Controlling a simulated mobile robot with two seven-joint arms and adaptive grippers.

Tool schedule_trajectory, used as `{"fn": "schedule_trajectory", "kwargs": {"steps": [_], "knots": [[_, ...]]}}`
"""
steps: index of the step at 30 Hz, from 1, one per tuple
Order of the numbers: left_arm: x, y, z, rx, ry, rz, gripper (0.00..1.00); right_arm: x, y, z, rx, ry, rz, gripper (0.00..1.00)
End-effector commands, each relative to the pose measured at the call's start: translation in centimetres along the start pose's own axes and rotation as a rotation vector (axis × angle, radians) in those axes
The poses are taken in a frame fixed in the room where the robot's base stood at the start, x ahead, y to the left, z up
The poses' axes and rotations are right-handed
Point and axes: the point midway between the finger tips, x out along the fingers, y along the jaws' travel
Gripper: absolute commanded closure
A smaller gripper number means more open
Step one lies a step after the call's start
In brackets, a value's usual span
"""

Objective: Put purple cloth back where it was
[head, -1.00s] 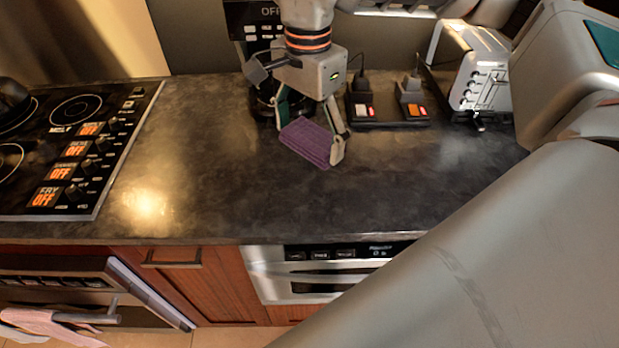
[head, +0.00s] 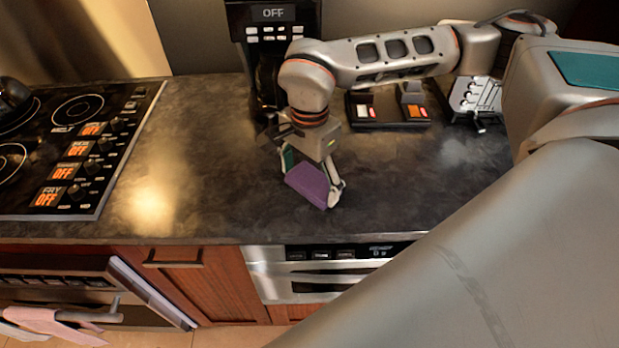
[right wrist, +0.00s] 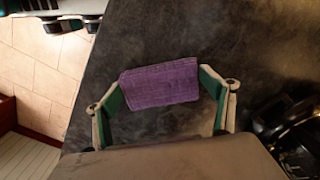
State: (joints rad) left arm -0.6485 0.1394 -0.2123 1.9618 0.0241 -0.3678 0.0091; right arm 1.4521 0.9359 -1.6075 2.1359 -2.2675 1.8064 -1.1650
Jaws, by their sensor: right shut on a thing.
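The purple cloth (head: 309,184) is a small folded pad over the dark countertop (head: 225,150). My right gripper (head: 312,182) is shut on it, with one finger at each end of the cloth. In the right wrist view the cloth (right wrist: 160,84) spans between the two green-lined fingertips (right wrist: 160,90). Whether the cloth touches the counter or hangs just above it, I cannot tell. My left gripper is not in view.
A stovetop (head: 70,150) lies at the left. A coffee maker (head: 270,50), a black device with lit switches (head: 388,108) and a toaster (head: 475,100) stand along the back. A pink towel (head: 55,322) hangs at the lower left. The counter's left middle is clear.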

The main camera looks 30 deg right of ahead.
Motion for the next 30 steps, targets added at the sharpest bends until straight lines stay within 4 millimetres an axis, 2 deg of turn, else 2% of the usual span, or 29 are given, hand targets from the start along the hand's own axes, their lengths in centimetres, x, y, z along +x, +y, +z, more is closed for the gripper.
{"fn": "schedule_trajectory", "kwargs": {"steps": [7,8,9,23,26,30], "knots": [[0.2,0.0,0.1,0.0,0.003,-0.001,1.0,0.4,0.0,0.0,0.0,0.0,0.0,0.45],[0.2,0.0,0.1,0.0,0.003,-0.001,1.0,0.3,0.0,0.0,0.0,0.0,0.0,0.12],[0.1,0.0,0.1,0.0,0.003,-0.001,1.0,0.3,0.0,0.0,0.0,0.0,0.0,0.02],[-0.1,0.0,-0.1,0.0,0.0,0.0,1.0,-0.3,0.0,0.0,0.0,0.0,0.0,0.01],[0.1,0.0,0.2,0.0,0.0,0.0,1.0,-1.5,-0.1,0.0,0.0,0.0,-0.003,0.01],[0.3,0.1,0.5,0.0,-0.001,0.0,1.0,-4.2,-0.1,0.0,0.0,0.0,-0.006,0.01]]}}
